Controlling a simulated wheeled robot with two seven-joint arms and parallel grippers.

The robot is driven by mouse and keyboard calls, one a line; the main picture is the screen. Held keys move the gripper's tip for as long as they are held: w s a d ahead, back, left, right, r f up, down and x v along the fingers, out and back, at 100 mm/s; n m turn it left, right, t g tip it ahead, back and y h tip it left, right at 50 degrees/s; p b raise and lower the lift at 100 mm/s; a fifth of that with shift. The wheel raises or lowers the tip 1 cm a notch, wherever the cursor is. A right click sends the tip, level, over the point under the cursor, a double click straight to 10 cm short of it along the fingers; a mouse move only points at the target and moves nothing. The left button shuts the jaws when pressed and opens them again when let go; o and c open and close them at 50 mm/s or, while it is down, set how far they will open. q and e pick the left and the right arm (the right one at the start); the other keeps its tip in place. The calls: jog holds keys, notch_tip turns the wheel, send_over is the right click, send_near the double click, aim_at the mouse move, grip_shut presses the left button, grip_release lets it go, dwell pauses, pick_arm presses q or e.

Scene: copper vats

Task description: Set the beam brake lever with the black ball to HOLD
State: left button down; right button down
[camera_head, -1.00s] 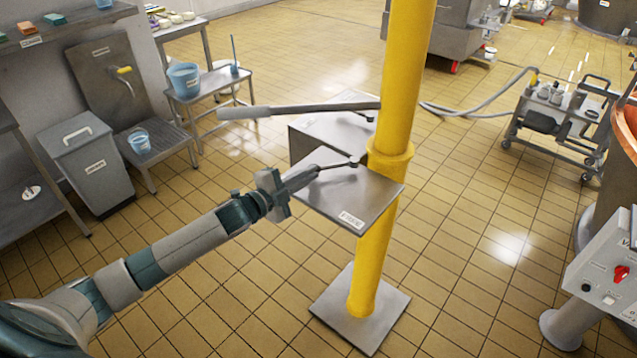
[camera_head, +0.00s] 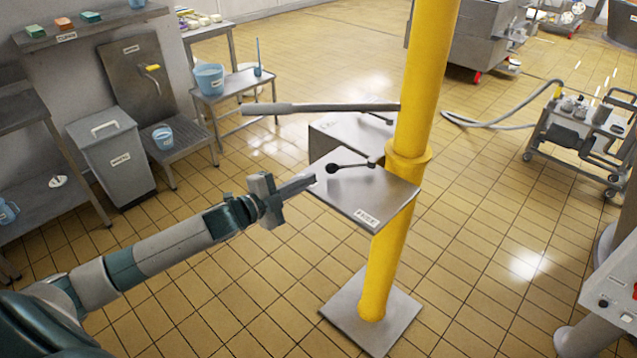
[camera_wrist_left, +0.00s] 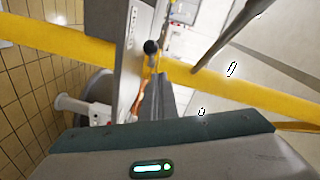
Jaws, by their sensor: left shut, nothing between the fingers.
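In the left wrist view the black ball (camera_wrist_left: 151,46) shows just beyond the fingers (camera_wrist_left: 166,85). My right gripper is not in view.
A long grey bar (camera_head: 320,108) reaches left from the post above a second metal box (camera_head: 350,135). A grey bin (camera_head: 112,160) and a stool with a blue bucket (camera_head: 209,78) stand at the left. The tiled floor around the post is clear.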

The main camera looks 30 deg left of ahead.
pick_arm(q)
jog(key=shift+s+a+r+b, duration=0.15)
jog(key=shift+s+a+b, duration=0.1)
jog(key=shift+s+a, duration=0.4)
jog(key=shift+s+a+r+b, duration=0.1)
jog(key=shift+s+a+b, duration=0.25)
jog(key=shift+s, duration=0.4)
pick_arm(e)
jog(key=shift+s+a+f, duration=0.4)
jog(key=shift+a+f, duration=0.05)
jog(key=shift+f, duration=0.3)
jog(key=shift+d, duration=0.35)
